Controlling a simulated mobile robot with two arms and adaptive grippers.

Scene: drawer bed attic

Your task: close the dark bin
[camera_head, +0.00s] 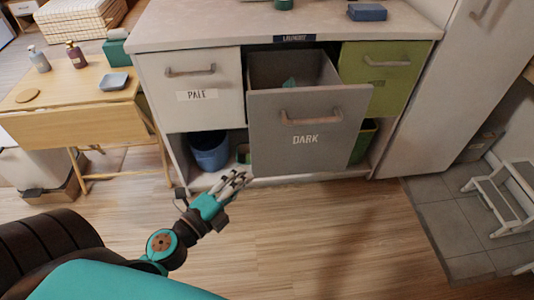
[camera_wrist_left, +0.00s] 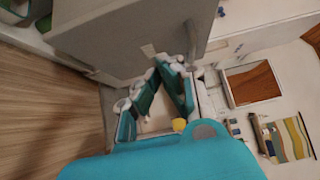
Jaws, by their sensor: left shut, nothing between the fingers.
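The dark bin (camera_head: 308,132) is a grey drawer labelled DARK, pulled out from the middle of the laundry cabinet. Its front carries a bar handle (camera_head: 326,117), and a teal item (camera_head: 290,82) shows inside it. In the head view my left gripper (camera_head: 240,180) is shut and empty, low in front of the cabinet, below and left of the bin's front. In the left wrist view the gripper fingers (camera_wrist_left: 165,66) show near a grey panel (camera_wrist_left: 125,40) with a handle. I cannot tell whether they touch it. My right gripper is not in view.
The PALE bin (camera_head: 195,115) on the left and the green bin (camera_head: 375,75) on the right look closed. A blue bucket (camera_head: 209,152) stands on the lower shelf. A wooden side table (camera_head: 75,122) is at left, and a white step stool (camera_head: 503,198) at right. The front floor is clear.

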